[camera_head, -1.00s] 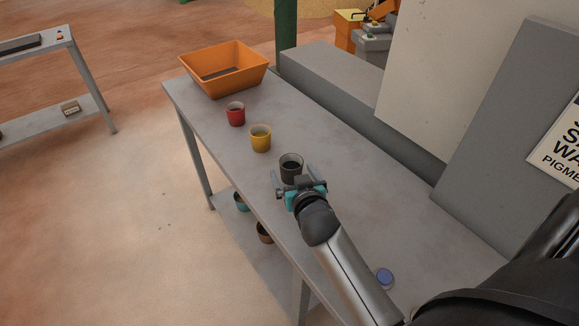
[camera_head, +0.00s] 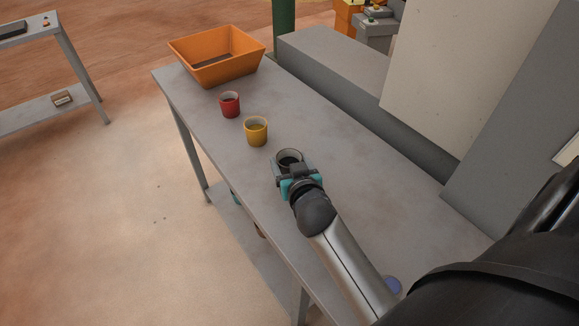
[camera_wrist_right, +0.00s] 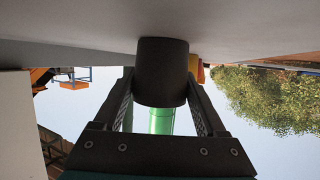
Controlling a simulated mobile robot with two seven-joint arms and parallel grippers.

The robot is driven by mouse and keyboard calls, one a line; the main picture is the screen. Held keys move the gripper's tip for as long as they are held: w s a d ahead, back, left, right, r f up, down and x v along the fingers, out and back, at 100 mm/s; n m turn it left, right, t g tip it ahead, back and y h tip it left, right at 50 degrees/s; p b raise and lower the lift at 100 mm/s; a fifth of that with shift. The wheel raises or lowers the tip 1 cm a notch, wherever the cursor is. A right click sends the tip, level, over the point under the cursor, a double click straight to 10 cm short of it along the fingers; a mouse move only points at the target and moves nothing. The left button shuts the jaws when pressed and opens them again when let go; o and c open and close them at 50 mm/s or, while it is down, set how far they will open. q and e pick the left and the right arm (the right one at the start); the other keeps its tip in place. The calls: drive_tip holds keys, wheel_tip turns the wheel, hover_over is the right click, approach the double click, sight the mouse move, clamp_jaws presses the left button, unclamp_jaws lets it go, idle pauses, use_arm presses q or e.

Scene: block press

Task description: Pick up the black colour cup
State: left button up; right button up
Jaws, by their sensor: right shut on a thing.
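The black cup (camera_head: 289,156) stands upright on the grey table, and my gripper partly covers it in the head view. My right gripper (camera_head: 291,167) has its fingers on either side of the cup and is shut on it. In the right wrist view the dark cup (camera_wrist_right: 162,72) fills the space between the two fingers of my right gripper (camera_wrist_right: 161,92), and this picture is upside down. The cup appears to touch the table surface. My left gripper is not in view.
A yellow cup (camera_head: 256,131) and a red cup (camera_head: 230,104) stand beyond the black cup on the table (camera_head: 345,195). An orange bin (camera_head: 218,70) stands at the far end. A grey block (camera_head: 340,75) borders the table's right side.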

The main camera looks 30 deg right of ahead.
clamp_jaws()
drive_tip(key=shift+r, duration=0.1)
idle(0.3)
